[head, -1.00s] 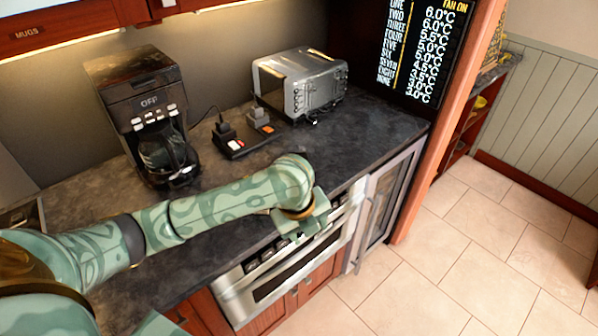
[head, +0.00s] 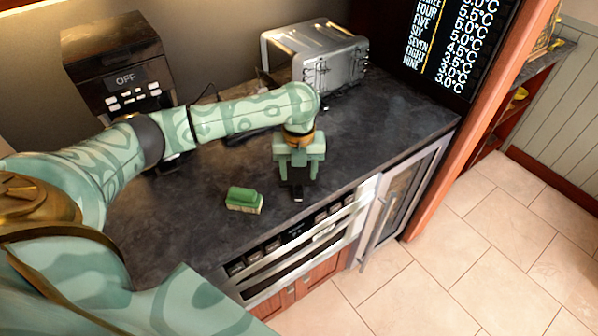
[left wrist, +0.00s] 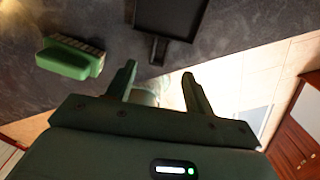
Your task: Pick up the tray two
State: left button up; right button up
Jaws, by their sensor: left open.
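A dark flat tray with a short handle (left wrist: 173,17) lies on the counter at the top of the left wrist view. No number shows on it, so I cannot tell whether it is tray two. In the head view my left gripper (head: 298,178) points down over the counter near its front edge and hides most of that spot. Only a small dark handle end (head: 298,196) shows below its fingers. In the left wrist view the gripper's fingers (left wrist: 159,72) are apart with nothing between them, and the handle points towards the gap. My right gripper is not in view.
A green block-like object (head: 244,200) lies on the dark counter left of the gripper. A coffee maker (head: 120,75) and a silver toaster oven (head: 315,55) stand behind. Below the front edge is a steel appliance drawer (head: 300,250). The counter's right part is clear.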

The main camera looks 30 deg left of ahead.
aim_at(298, 195)
pick_arm(q)
jog(key=shift+w+f, duration=0.1)
jog(key=shift+f, duration=0.7)
jog(key=shift+s+f, duration=0.2)
jog(key=shift+f, duration=0.05)
notch_tip(298, 195, down, 5)
jog(key=shift+w+r+b, duration=0.1)
jog(key=shift+r+b, duration=0.05)
jog(key=shift+b, duration=1.05)
jog(key=shift+r, duration=0.1)
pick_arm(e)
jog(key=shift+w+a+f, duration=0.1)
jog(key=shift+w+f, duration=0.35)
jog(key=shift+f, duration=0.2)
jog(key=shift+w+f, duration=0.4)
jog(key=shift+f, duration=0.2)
pick_arm(q)
grip_shut()
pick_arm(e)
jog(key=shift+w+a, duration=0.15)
